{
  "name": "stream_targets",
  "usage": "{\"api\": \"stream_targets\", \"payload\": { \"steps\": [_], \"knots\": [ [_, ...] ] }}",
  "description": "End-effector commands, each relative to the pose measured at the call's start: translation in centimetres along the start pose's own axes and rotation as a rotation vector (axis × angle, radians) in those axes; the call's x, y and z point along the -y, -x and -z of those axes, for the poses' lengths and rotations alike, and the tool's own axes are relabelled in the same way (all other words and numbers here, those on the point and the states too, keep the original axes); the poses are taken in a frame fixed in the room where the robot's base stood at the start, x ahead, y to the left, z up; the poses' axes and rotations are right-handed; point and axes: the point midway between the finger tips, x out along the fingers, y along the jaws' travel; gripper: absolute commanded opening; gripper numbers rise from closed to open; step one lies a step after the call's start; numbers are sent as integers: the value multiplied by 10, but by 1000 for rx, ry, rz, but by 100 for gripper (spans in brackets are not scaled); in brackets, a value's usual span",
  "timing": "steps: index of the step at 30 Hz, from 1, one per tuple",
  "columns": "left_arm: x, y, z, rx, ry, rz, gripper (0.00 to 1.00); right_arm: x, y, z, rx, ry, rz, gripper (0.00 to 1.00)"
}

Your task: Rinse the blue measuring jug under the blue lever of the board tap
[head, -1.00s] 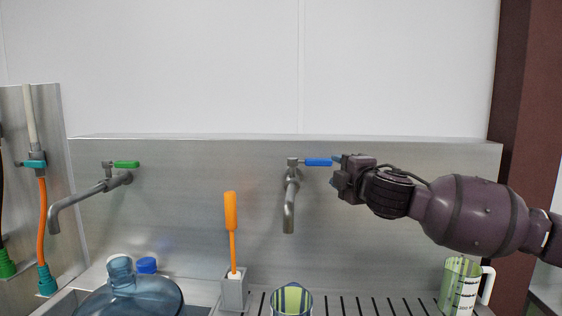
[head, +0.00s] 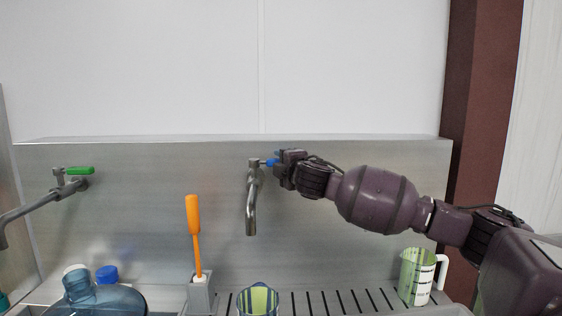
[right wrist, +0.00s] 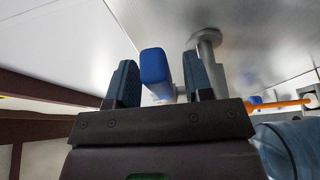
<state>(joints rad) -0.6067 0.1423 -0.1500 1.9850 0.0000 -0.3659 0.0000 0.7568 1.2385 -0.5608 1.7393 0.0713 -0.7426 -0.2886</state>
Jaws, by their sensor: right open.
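The blue lever (head: 271,162) sits on the board tap (head: 251,205), whose spout hangs down. My right gripper (head: 279,159) is at the lever from the right. In the right wrist view its open fingers (right wrist: 160,82) stand on both sides of the blue lever (right wrist: 154,66), with gaps visible. A see-through jug with a bluish rim and green inside (head: 258,302) stands on the slotted drainer below the spout, cut by the lower edge. A second jug, with green stripes and a white handle (head: 418,276), stands at the right. My left gripper is out of view.
An orange-handled brush (head: 194,225) stands in a grey holder (head: 200,296). A tap with a green lever (head: 80,171) is at the left. The slotted drainer (head: 335,303) is bare between the jugs.

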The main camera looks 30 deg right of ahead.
Motion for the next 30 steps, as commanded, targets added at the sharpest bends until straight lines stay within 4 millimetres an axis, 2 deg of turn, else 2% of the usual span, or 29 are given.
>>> {"api": "stream_targets", "payload": {
  "steps": [4,13,22,30],
  "knots": [
    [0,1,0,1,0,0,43,-1,-7,0,1,1,-1,47],
    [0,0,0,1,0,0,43,0,-8,0,1,0,0,47],
    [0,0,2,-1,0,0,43,0,-8,0,1,0,0,1],
    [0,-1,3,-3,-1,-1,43,0,-8,0,2,0,0,0]
  ]
}}
